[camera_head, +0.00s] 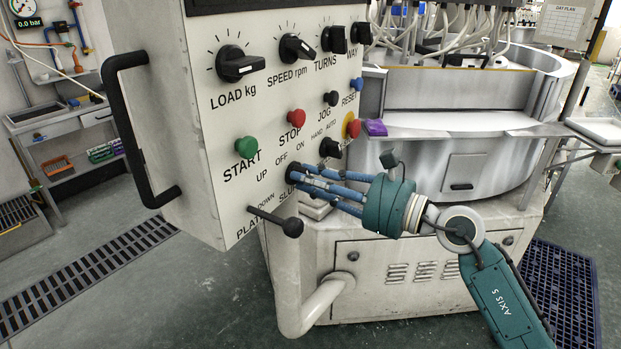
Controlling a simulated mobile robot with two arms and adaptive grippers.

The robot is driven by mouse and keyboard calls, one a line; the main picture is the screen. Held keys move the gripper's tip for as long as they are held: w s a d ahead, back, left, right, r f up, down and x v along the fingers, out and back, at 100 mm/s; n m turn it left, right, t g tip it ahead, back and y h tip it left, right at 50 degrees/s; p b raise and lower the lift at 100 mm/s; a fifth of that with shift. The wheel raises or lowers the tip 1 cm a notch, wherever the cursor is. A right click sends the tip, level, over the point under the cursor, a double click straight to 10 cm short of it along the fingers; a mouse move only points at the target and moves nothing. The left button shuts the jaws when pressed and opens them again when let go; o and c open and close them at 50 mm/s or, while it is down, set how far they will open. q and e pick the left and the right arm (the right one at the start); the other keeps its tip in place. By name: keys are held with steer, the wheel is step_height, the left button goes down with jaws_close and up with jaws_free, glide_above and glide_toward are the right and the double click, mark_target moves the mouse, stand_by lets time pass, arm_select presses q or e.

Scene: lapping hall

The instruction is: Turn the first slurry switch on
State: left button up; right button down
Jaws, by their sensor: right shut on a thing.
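The control panel (215,140) is a pale box with knobs and buttons facing right. Below its OFF and ON labels is the slurry switch (291,172), a dark knob mostly hidden by my fingers. The label under it reads "SLU" before my fingers cover the rest. My right gripper (298,178), with blue fingers and a teal body, reaches in from the lower right and is shut around this knob. Which way the knob points cannot be seen. My left gripper is not in view.
A black plate lever (275,221) sticks out just below my fingers. A black hand/auto knob (330,148) and a red-and-yellow emergency button (352,126) are close above. Green start (246,147) and red stop (296,118) buttons sit higher. The round machine (450,160) stands behind.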

steer(key=m+p, duration=0.2)
steer(key=m, duration=0.1)
steer(key=m+p, duration=0.2)
steer(key=m, duration=0.1)
steer(key=r+m+p, duration=0.1)
steer(key=m+p, duration=0.1)
steer(key=p, duration=0.1)
steer(key=shift+w+d+m, duration=0.15)
steer(key=shift+w+m, duration=0.1)
steer(key=shift+m, duration=0.15)
steer(key=shift+f+m+p, duration=0.15)
steer(key=shift+m+p, duration=0.9)
steer(key=shift+m, duration=0.25)
steer(key=c, duration=1.5)
jaws_free()
steer(key=shift+c, duration=0.2)
steer(key=shift+w+f, duration=0.1)
steer(key=shift+d, duration=0.1)
steer(key=v, duration=1.2)
